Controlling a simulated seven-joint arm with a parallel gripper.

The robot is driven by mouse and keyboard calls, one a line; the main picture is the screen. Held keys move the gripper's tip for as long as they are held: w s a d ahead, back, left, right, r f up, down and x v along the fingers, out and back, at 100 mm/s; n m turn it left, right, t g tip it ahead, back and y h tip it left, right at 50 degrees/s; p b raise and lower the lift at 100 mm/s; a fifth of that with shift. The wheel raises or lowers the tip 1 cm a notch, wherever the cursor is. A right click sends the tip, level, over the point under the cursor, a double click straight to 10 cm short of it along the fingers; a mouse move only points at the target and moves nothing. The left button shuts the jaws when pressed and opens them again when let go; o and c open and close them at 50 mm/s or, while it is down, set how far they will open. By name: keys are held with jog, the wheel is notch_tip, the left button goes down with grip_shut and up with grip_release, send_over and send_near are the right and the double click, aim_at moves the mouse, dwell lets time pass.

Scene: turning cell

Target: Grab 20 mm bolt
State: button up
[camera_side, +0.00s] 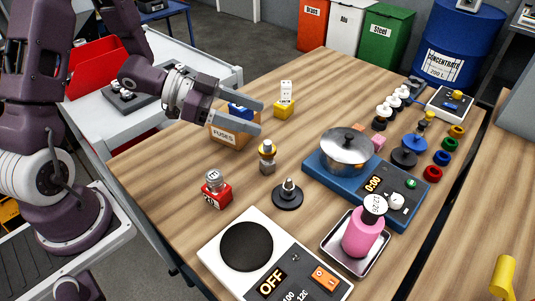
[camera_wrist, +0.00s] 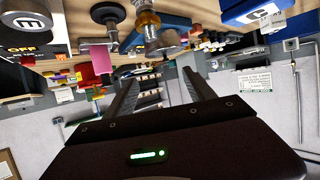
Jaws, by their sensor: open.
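My gripper (camera_side: 261,117) is open and empty in the side view. Its two fingers reach out above the table by the fuses box. The fingers also show spread in the wrist view (camera_wrist: 160,77), with nothing between them. I cannot tell for sure which thing is the 20 mm bolt. A small grey piece with an amber top (camera_side: 267,157) stands upright below and in front of the fingers. A metal cylinder on a red block (camera_side: 216,194) stands farther front left. A white piece on a yellow block (camera_side: 284,107) stands beyond the fingers. Size markings are too small to read.
A cardboard fuses box (camera_side: 234,133) stands beneath the gripper. A pot (camera_side: 346,150) sits on a blue heater, with a black-based spindle (camera_side: 288,194) nearer. A white hotplate (camera_side: 225,255) marked OFF and a pink bottle (camera_side: 361,235) on a tray fill the front. Several knobs stand at right.

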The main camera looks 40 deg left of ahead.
send_near(272, 150)
jog(key=x, duration=0.4)
jog(key=shift+w+f, duration=0.25)
jog(key=shift+w, duration=0.3)
jog(key=x, duration=0.7)
jog(key=shift+s+d+f, duration=0.1)
jog(key=shift+d+f, duration=0.05)
grip_shut()
